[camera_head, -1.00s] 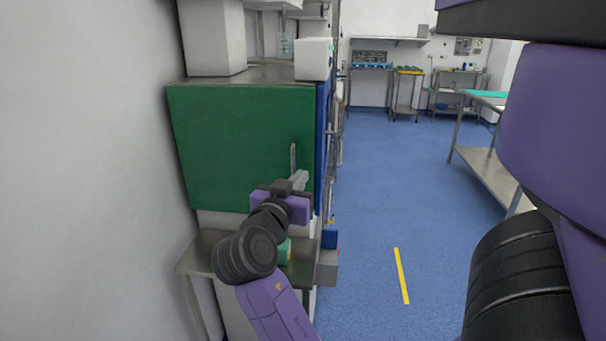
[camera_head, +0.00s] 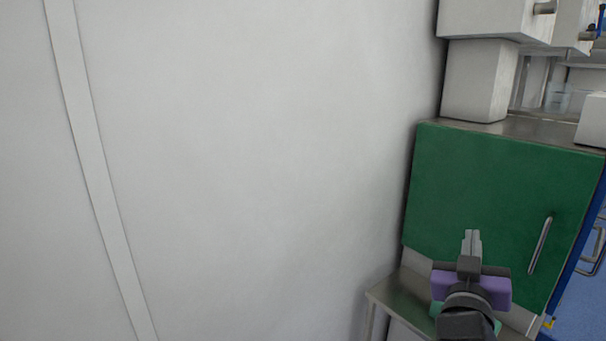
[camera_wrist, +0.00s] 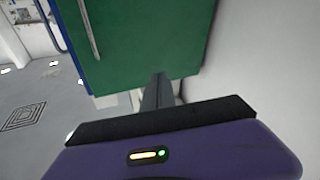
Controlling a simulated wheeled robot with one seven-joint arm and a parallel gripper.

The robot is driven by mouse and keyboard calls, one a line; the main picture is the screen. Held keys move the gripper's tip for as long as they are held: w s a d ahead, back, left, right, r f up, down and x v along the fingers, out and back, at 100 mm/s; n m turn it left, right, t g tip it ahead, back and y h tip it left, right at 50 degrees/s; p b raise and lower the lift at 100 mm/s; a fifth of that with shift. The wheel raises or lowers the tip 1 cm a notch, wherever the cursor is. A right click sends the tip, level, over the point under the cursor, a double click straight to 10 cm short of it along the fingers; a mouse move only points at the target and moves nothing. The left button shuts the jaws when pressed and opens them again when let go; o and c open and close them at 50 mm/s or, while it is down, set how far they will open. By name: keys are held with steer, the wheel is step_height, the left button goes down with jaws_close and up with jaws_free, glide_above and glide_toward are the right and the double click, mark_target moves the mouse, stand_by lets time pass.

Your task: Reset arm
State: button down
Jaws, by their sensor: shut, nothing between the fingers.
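My gripper (camera_head: 471,243) is at the lower right of the head view, in front of the green cabinet door (camera_head: 490,195). Its two grey fingers are together with nothing between them. They point toward the door, to the left of the door's metal handle (camera_head: 540,245), and are apart from the handle. In the wrist view my gripper (camera_wrist: 160,78) shows its closed fingers before the green door (camera_wrist: 150,35). The handle (camera_wrist: 89,28) is at the upper left there.
A plain pale wall (camera_head: 250,170) fills the left and middle of the head view. A metal table (camera_head: 400,300) stands below the green door. White boxes (camera_head: 480,80) sit on top of the cabinet. Grey-looking floor (camera_wrist: 40,105) is open at left in the wrist view.

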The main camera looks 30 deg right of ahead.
steer(key=a+f+n+t+y, duration=0.5)
steer(key=a+f+y, duration=0.1)
steer(key=a, duration=0.5)
steer(key=a+f+n+t+y, duration=0.4)
steer(key=a+f+n+y, duration=0.15)
steer(key=a, duration=0.45)
steer(key=s+a+f+g+y, duration=0.1)
steer(key=s+a+f+y, duration=0.1)
steer(key=s, duration=0.5)
steer(key=s+a+f+g+y, duration=0.1)
steer(key=s+a+f+y, duration=0.1)
steer(key=s+a+f, duration=0.2)
steer(key=s+a+f+g+y, duration=0.1)
steer(key=s+a+f+y, duration=0.1)
steer(key=s+a, duration=0.4)
steer(key=s+f, duration=0.1)
steer(key=s, duration=0.3)
steer(key=shift+a+f+m, duration=0.25)
steer(key=shift+f+m, duration=0.1)
